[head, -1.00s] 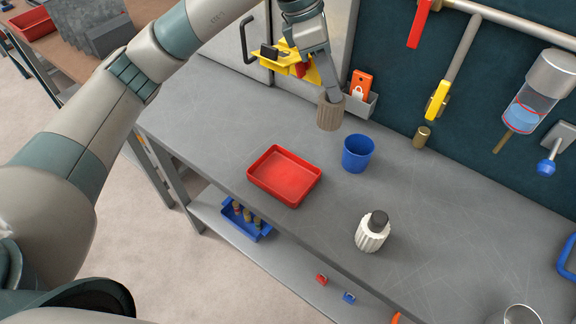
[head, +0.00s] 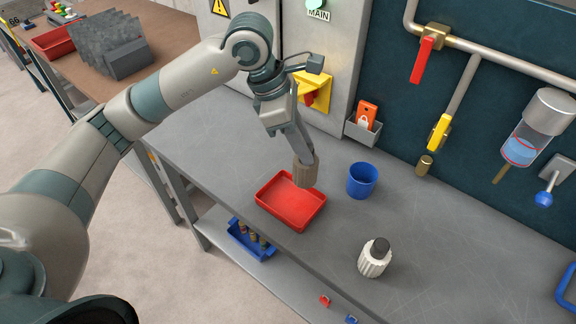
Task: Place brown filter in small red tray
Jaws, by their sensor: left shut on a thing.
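The brown filter (head: 306,172) is a ribbed cylinder, held upright by my left gripper (head: 304,156). My left gripper is shut on its top. In the head view the filter overlaps the back right part of the small red tray (head: 273,218); I cannot tell how far its base is above the tray floor. The red tray lies on the grey bench and looks empty apart from the filter over it. My right gripper is not in view.
A blue cup (head: 362,180) stands close right of the tray. A white ribbed filter with a dark top (head: 375,259) stands front right. A blue bin (head: 250,242) sits on the lower shelf. Valves and pipes (head: 440,132) line the back wall.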

